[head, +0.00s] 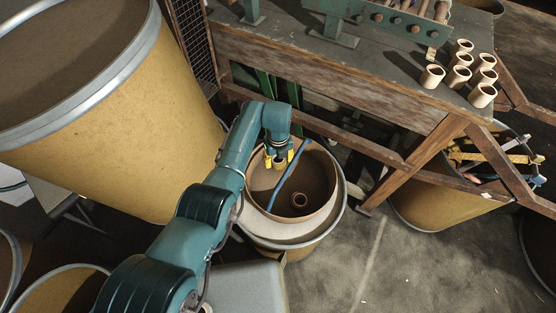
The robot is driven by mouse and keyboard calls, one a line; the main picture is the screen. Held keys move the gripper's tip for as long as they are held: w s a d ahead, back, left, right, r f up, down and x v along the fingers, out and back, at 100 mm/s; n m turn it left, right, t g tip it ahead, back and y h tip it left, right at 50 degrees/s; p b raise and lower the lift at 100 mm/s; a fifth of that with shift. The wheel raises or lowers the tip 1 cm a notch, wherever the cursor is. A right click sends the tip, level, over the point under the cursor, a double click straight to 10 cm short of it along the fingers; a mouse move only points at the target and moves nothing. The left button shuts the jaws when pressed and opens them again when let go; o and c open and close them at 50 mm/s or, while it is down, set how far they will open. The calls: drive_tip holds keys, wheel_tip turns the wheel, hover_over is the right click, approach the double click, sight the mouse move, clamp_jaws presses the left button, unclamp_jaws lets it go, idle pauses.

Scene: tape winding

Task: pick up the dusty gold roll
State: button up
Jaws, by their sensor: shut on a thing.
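My gripper (279,161), with yellow and dark parts at its end, is over the open drum (334,188) in the middle of the head view. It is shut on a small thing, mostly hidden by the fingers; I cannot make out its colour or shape. I cannot tell whether this is the dusty gold roll. A long blue strip (287,178) slants across the drum's mouth, close beside the fingers.
A workbench (330,62) stands behind the drum, with several pale rolls (459,60) on its right end. Its wooden leg and rail are close to the drum's right. A large tan drum (110,130) stands left. Another drum (425,205) with coloured strips is right. Floor is clear at front right.

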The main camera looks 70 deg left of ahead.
wheel_tip(320, 180, up, 13)
drive_tip(key=p, duration=1)
